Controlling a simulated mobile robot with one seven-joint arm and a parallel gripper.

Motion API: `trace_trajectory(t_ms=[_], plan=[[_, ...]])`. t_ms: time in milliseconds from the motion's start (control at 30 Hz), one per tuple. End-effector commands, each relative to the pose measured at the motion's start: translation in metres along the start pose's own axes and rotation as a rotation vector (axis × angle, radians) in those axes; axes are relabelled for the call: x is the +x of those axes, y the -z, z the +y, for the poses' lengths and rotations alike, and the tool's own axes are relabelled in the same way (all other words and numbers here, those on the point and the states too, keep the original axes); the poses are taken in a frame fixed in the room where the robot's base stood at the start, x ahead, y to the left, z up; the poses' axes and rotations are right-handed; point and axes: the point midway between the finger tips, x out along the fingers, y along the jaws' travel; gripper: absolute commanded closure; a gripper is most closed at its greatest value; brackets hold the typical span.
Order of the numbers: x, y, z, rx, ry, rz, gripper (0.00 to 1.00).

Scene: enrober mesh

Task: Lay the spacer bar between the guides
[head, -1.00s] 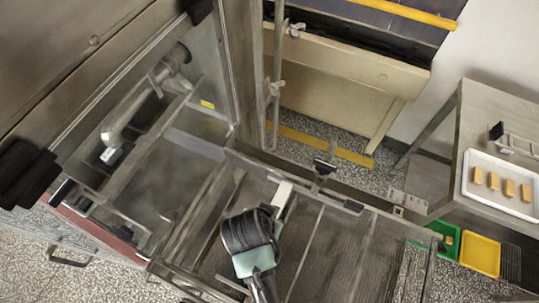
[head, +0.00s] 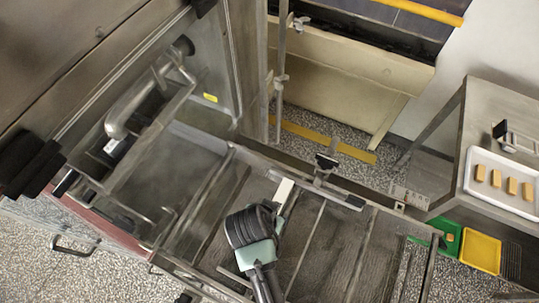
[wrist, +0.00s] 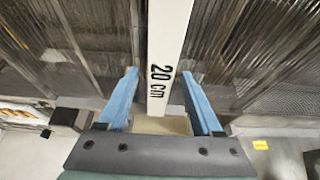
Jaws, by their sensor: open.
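The spacer bar is white and marked "20 cm". In the wrist view the bar (wrist: 165,58) runs lengthwise up the middle, between the two blue fingers. My gripper (wrist: 162,90) is open, with a gap on each side of the bar. In the head view the bar (head: 284,191) shows only as a short white end past my dark wrist, which hides the rest. The bar lies over or on the wire mesh bed; I cannot tell its exact contact. Thin metal strips, apparently the guides (head: 308,232), run along the mesh.
The metal frame's raised rim (head: 290,173) borders the mesh, with a clamp-like fitting (head: 325,165) on its far side. An open machine housing stands at left. At right are a white tray (head: 478,203) of tan bars, a yellow bin (head: 480,252) and a green bin (head: 450,229).

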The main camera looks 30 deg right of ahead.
Motion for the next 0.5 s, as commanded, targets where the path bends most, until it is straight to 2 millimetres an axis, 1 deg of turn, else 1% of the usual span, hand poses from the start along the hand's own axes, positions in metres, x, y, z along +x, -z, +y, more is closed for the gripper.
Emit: trace_trajectory(t_ms=[167, 267, 500], plan=[[-0.017, 0.001, 0.0, 0.0, 0.001, 0.002, 0.33], [-0.035, 0.001, 0.0, 0.0, 0.003, 0.002, 0.33], [-0.084, 0.001, -0.001, 0.0, 0.003, 0.003, 0.33]])
